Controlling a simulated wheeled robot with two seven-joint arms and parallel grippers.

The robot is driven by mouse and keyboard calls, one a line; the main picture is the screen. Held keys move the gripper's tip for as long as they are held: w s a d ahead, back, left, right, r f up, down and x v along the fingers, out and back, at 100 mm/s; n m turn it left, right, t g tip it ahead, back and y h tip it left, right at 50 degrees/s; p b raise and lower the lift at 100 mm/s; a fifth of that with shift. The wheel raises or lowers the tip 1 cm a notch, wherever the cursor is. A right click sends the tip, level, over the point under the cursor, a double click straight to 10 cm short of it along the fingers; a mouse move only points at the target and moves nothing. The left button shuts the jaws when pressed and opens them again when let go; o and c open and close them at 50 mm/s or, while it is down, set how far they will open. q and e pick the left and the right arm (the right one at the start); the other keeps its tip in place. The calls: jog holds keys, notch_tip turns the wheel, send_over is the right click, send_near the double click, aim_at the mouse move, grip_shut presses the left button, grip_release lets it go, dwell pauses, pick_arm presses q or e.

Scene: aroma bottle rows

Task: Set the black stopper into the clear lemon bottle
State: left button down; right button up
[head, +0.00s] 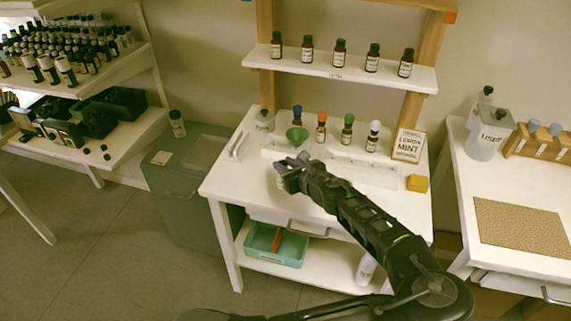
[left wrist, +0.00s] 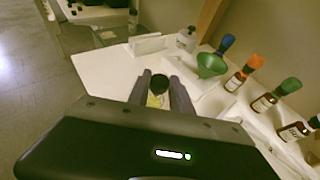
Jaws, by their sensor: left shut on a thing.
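My left gripper (head: 284,172) is over the front left part of the white table. In the left wrist view its two fingers (left wrist: 163,88) are closed on the round black stopper (left wrist: 159,83). Directly below the stopper, between the fingers, a pale body with a yellowish label (left wrist: 154,101) shows; it looks like the clear lemon bottle, mostly hidden by the fingers. I cannot tell whether the stopper sits in its neck or just above it. My right gripper is not in view.
A green funnel (head: 297,134) stands close behind the gripper, with a clear jar (head: 265,121) to its left. Amber bottles with blue, orange (head: 321,128), green and white caps stand in a row behind. A yellow block (head: 418,184) lies at the right. The table's front left is clear.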

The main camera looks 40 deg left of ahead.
pick_arm(q)
jog(key=shift+f, duration=0.2)
jog(key=c, duration=1.1)
grip_release()
jog(key=shift+d, duration=0.1)
jog(key=b+v, duration=0.1)
jog(key=v, duration=0.6)
jog(key=shift+s+d+r, duration=0.1)
jog(key=shift+d+r, duration=0.1)
jog(key=shift+d, duration=0.05)
jog(key=shift+d, duration=0.1)
